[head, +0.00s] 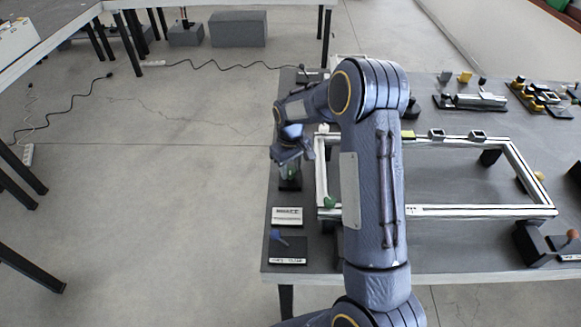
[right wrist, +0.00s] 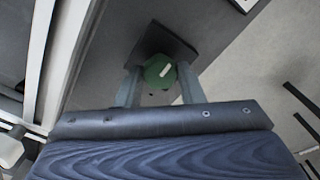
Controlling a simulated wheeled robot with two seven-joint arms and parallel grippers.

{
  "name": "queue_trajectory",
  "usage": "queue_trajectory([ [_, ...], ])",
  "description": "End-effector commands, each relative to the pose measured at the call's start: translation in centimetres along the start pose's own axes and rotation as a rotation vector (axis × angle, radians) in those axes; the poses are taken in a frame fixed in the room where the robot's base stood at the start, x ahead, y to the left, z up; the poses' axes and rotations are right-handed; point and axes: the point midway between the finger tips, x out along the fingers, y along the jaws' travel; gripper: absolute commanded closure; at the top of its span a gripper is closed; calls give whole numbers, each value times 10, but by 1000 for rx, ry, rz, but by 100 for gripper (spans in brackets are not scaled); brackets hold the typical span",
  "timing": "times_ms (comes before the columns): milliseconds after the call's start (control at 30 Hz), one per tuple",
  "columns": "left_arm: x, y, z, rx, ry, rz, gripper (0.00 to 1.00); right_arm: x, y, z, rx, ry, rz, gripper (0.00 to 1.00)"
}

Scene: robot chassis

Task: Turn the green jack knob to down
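The green jack knob (right wrist: 159,72) sits on a dark square base (right wrist: 172,42) in the right wrist view. It has a short white mark, lying diagonally. The knob also shows in the head view (head: 290,173), partly hidden below my right gripper, near the table's left edge. My right gripper (head: 290,157) points down over it. In the wrist view the two fingers of the right gripper (right wrist: 160,76) stand on either side of the knob, very close to it. I cannot tell whether they touch it. My left gripper is out of view.
A pale rectangular frame (head: 455,211) lies right of the knob, with a green piece (head: 330,202) at its corner. A white label plate (head: 287,216) and a blue-handled switch (head: 278,237) lie nearer. Open floor (head: 150,200) is to the left.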

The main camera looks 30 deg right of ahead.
Motion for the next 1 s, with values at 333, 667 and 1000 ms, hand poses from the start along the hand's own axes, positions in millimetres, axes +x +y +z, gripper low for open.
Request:
queue_trajectory([
  [333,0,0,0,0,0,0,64,0,0,0,1,0,0,45],
  [667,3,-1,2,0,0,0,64,-31,0,-1,1,6,1,45],
  [1000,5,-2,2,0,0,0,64,-76,0,-1,0,3,1,45],
])
